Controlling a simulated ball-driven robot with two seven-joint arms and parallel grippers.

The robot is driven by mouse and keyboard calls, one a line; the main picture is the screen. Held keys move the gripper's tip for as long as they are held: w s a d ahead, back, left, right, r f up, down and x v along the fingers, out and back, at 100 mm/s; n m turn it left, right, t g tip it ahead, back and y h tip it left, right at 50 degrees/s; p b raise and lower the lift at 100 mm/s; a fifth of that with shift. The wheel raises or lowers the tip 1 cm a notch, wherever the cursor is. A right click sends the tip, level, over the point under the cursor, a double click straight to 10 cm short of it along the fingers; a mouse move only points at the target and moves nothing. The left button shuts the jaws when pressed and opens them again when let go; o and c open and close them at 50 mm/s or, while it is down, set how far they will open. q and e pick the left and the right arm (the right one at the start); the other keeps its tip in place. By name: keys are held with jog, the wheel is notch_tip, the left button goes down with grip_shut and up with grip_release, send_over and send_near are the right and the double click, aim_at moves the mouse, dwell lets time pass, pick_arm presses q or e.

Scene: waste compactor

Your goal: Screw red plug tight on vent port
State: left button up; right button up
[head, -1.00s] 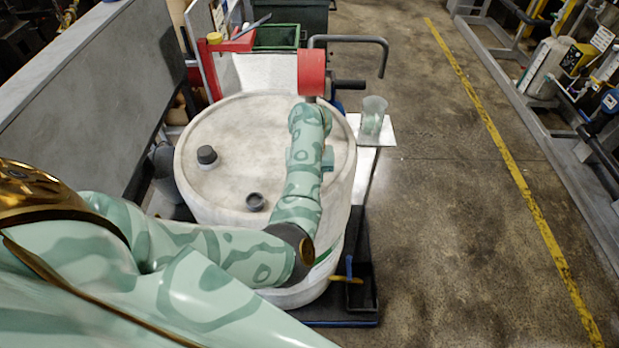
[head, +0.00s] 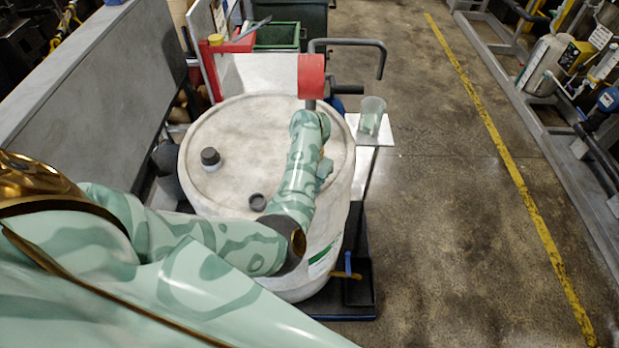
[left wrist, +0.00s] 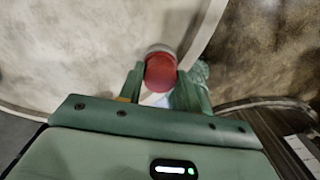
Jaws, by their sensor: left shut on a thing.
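A red plug (left wrist: 160,73) shows in the left wrist view, held between the two green fingers of my left gripper (left wrist: 162,82). A pale, round collar (left wrist: 161,49) shows at the plug's far side; I cannot tell whether it belongs to the plug or to a port. The plug is over the white drum top (left wrist: 75,45), near its rim. In the head view my left forearm reaches across the drum (head: 240,125) and hides the plug. The right gripper does not show.
A red cylinder (head: 311,76) and a bent grey bar (head: 350,42) stand behind the drum. A clear cup (head: 371,114) is on a small white shelf (head: 378,142) at right. A dark tray (head: 358,288) lies low at right. A grey panel (head: 85,80) is at left; open floor is at right.

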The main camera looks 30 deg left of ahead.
pick_arm(q)
jog(key=shift+r+m+p, duration=0.1)
jog(key=shift+m+p, duration=0.25)
jog(key=shift+m, duration=0.75)
jog(key=o, duration=1.1)
jog(key=shift+c, duration=0.4)
